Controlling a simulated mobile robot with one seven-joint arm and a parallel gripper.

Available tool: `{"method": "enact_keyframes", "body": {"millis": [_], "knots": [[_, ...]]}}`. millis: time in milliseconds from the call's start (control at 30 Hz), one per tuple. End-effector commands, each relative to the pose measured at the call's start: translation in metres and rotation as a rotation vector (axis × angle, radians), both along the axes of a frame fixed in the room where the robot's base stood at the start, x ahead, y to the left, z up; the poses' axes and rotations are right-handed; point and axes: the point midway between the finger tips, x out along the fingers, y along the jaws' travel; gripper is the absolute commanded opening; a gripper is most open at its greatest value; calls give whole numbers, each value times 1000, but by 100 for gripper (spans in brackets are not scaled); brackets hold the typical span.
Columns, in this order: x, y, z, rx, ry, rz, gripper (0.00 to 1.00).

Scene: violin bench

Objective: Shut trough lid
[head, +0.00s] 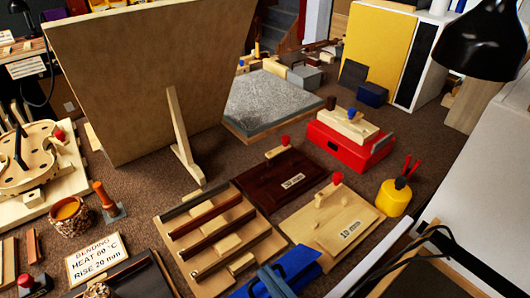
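I cannot tell for certain which piece is the trough lid. A large tan panel (150,75) stands upright and leaning at the back left, with a pale wooden strut (178,135) in front of it. My gripper is not in view.
A slotted wooden board (262,250), a dark board with a red knob (280,178), a pale board (350,232), a red box (345,148) and a yellow pot (393,200) crowd the middle. Black cables cross the lower right.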

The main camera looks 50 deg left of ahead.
Motion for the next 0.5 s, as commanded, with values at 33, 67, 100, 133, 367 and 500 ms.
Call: {"method": "enact_keyframes", "body": {"millis": [33,67,100,133,367,500], "knots": [[-1,-3,-20,33,3,1,0],[-1,-4,-21,56,1,2,0],[-1,-6,-23,88,-2,2,0],[-2,-8,-24,112,-4,2,0],[-3,-17,-32,281,-17,4,0],[-3,-21,-36,366,-24,6,0]]}}
